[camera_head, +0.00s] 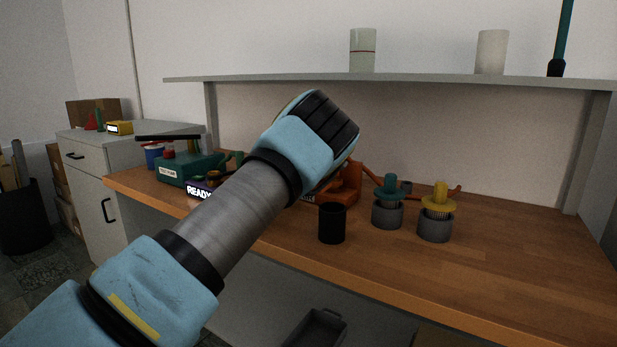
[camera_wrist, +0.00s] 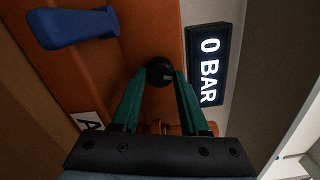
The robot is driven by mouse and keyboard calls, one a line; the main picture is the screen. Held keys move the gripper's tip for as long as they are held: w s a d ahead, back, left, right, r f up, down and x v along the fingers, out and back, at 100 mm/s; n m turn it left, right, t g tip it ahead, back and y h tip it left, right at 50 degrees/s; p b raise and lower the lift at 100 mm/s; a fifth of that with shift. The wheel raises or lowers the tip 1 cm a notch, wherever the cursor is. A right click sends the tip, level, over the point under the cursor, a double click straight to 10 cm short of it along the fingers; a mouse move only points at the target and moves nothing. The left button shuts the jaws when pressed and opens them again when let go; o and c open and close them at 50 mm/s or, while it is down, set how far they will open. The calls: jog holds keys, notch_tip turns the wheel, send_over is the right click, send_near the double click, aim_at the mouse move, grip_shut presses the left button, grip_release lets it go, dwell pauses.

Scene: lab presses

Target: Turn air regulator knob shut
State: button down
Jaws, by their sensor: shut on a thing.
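The air regulator knob (camera_wrist: 158,68) is a small round black knob with a pale mark, on an orange machine body (camera_wrist: 145,35). My gripper (camera_wrist: 161,78) has two green fingers, shut on the knob from both sides. A display (camera_wrist: 208,65) beside the knob reads "0 BAR". In the head view my arm hides the gripper and the knob. Part of an orange machine (camera_head: 347,188) shows behind my arm on the bench.
A blue lever (camera_wrist: 72,28) sticks out at the upper left of the wrist view. On the wooden bench (camera_head: 510,262) stand a black cup (camera_head: 332,224), a teal-topped part (camera_head: 388,205) and a yellow-topped part (camera_head: 436,215). A green machine (camera_head: 180,170) stands left, near a "READY" display (camera_head: 199,191).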

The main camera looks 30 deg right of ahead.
jog(key=shift+n+b, duration=0.45)
jog(key=shift+n, duration=0.95)
jog(key=shift+c, duration=2.1)
grip_release()
jog(key=shift+a, duration=0.1)
jog(key=b+v, duration=0.2)
jog(key=v, duration=0.8)
jog(key=shift+s+a, duration=0.2)
jog(key=shift+a, duration=0.1)
